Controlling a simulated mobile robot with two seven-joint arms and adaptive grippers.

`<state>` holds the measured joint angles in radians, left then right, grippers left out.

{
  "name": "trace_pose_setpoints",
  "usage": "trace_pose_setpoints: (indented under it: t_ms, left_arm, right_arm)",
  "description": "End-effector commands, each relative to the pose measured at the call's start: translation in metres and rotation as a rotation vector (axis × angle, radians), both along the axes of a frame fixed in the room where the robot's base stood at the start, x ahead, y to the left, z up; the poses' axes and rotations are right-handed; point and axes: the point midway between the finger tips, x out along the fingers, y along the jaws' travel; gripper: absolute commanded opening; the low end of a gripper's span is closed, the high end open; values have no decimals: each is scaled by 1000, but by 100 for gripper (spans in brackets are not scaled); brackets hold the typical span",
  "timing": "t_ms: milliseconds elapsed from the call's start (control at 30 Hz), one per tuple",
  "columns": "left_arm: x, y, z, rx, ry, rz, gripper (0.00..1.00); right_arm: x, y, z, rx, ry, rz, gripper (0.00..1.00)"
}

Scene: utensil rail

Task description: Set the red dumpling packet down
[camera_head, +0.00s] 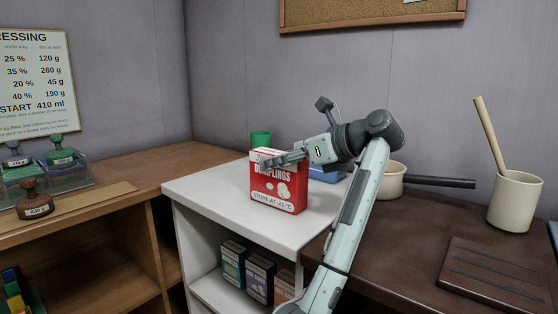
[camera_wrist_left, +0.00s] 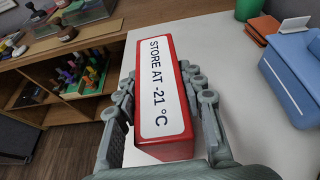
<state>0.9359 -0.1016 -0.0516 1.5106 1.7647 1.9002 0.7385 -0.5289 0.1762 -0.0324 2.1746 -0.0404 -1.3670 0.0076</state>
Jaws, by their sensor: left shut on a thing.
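The red dumpling packet (camera_head: 277,190) stands upright at the white counter top (camera_head: 216,190), its printed front facing me. I cannot tell whether its base touches the counter. My left gripper (camera_head: 281,158) reaches in from the right and is shut on the packet's upper part. In the left wrist view the packet (camera_wrist_left: 162,85) lies between the two fingers of the left gripper (camera_wrist_left: 160,105), with its "STORE AT -21 °C" label showing. My right gripper is in neither view.
A green cup (camera_head: 261,140) and a blue box (camera_wrist_left: 293,75) are behind the packet. Several cartons (camera_head: 260,277) stand on the shelf below. A pot (camera_head: 391,182), a mug with a wooden stick (camera_head: 515,200) and a dark board (camera_head: 495,273) are to the right. The counter's left part is clear.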

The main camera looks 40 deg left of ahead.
Motion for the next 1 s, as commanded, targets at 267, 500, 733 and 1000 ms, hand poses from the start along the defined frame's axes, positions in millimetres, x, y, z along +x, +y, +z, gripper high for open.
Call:
trace_pose_setpoints:
  t_ms: [267, 500, 733, 1000]
  left_arm:
    - [0, 0, 0, 0, 0, 0, 60]
    - [0, 1, 1, 1, 0, 1, 60]
    - [0, -23, 7, -3, -2, -6, 60]
    - [1, -64, 21, -2, 0, -2, 60]
  right_arm:
    - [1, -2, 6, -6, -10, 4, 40]
    - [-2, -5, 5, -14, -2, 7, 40]
    - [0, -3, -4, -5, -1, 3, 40]
    - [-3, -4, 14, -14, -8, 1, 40]
